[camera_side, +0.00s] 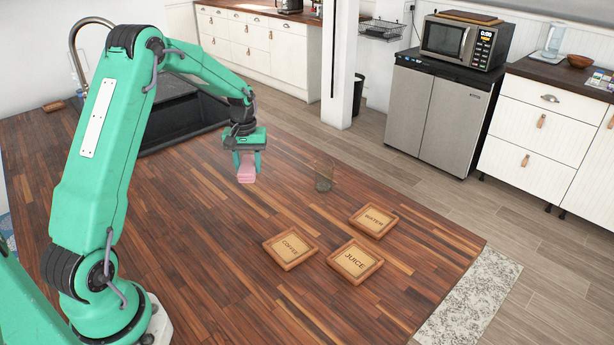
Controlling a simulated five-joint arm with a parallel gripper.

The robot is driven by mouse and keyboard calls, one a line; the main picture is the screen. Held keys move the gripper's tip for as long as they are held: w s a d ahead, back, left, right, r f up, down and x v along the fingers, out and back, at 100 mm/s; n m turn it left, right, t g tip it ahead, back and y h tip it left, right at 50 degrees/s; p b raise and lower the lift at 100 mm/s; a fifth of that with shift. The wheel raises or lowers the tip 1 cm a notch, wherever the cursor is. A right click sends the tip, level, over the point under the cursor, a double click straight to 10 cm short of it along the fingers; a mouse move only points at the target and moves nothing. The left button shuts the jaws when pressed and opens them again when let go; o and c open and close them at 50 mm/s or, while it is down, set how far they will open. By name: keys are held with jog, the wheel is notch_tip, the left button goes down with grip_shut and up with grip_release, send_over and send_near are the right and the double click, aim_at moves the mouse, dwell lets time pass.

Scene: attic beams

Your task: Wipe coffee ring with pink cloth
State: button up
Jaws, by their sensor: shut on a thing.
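The pink cloth (246,176) is a small folded block between the fingers of my gripper (247,165), over the far part of the wooden counter (205,235). My gripper points down and is shut on the cloth. I cannot tell whether the cloth touches the counter or hangs just above it. I cannot make out a coffee ring on the dark striped wood; the surface under the cloth is hidden.
Three wooden coasters lie nearer: COFFEE (283,259), WATER (364,224), and JUICE (347,272). A dark sink (180,115) is behind left. The counter's front middle is clear.

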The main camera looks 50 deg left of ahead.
jog(key=shift+r, duration=1.35)
jog(key=shift+d, duration=0.15)
